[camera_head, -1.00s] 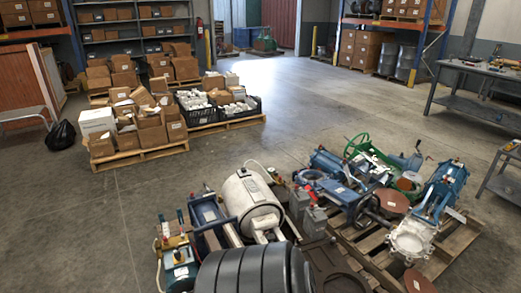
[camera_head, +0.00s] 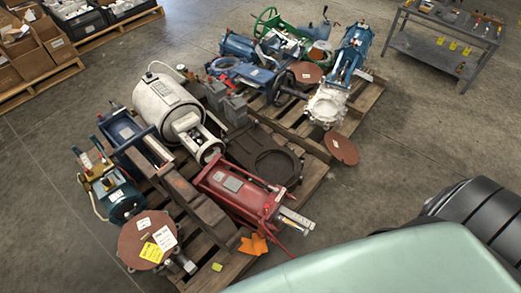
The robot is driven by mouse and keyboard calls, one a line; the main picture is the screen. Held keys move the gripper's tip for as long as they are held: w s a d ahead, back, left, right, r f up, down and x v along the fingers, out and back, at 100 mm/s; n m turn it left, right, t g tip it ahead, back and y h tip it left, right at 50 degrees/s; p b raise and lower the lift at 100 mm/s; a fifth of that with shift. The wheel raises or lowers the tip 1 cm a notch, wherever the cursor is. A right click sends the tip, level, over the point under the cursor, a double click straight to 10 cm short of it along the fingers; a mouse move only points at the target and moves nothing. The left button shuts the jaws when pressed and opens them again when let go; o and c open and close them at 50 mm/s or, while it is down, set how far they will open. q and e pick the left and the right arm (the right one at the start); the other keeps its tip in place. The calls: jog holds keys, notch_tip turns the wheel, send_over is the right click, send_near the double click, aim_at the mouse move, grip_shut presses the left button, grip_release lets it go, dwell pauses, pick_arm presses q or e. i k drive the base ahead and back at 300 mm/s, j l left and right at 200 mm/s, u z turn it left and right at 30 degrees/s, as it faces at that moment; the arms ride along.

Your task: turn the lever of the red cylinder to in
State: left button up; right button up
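The red cylinder (camera_head: 236,192) lies on its side on the near wooden pallet, in the lower middle of the head view. It has a pale label on its body and a red end block at its lower right. Any marking for "in" is too small to read. Neither gripper shows in the head view; part of my own body fills the bottom right.
A white cylinder (camera_head: 165,108) and dark flat plates (camera_head: 262,156) lie behind the red cylinder. A rusty disc (camera_head: 147,239) with tags is at left, orange tags (camera_head: 253,244) in front. Another pallet (camera_head: 362,100) of valves stands behind.

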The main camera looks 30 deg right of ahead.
aim_at(276, 190)
jog(key=z, duration=0.95)
